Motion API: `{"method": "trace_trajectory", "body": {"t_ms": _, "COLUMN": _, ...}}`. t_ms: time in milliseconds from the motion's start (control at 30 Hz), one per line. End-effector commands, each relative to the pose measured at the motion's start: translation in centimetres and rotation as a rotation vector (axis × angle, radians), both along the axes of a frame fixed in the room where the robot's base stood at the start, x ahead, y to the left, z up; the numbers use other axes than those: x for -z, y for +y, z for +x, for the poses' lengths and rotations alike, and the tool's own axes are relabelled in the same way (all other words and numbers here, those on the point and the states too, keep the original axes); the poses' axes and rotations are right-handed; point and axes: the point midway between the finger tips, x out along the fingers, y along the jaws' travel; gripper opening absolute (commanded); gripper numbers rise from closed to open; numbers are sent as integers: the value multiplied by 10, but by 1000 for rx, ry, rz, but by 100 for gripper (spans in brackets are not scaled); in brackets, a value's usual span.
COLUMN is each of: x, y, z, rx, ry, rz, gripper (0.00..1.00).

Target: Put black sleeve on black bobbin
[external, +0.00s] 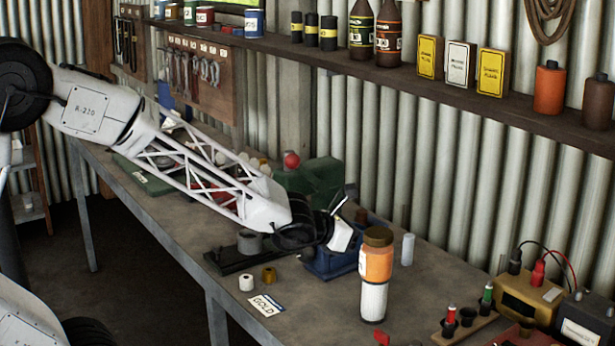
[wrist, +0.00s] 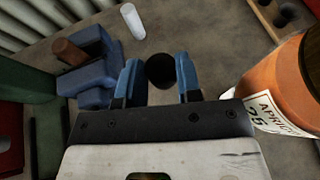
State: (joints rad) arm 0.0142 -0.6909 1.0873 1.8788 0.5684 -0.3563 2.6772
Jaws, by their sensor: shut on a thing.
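In the wrist view, my gripper (wrist: 161,78) has its two blue fingertips closed on a small round black piece, which I take to be the black sleeve (wrist: 160,71). Only its dark round end shows. In the external view my wrist hangs over the bench near a blue vise-like block (external: 330,262), and the fingertips and held piece cannot be made out. I cannot pick out the black bobbin for certain in either view. A white spool (external: 246,283) and a gold-brown spool (external: 269,274) stand on the bench near a "GOLD" card (external: 266,305).
A black base with a grey ring (external: 250,242) lies left. A wooden rack (external: 465,327) is at right.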

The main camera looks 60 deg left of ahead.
Motion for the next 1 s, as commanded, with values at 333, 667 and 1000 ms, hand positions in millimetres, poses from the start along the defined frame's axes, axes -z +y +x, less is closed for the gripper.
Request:
{"method": "trace_trajectory", "body": {"t_ms": 333, "x": 12, "y": 6, "z": -70, "rx": -27, "ry": 2, "rz": 1, "gripper": 10}}
{"method": "trace_trajectory", "body": {"t_ms": 667, "x": 20, "y": 12, "z": -113, "rx": -56, "ry": -1, "rz": 4, "gripper": 10}}
{"method": "trace_trajectory", "body": {"t_ms": 1000, "x": 21, "y": 13, "z": -118, "rx": -61, "ry": -1, "rz": 4, "gripper": 10}}
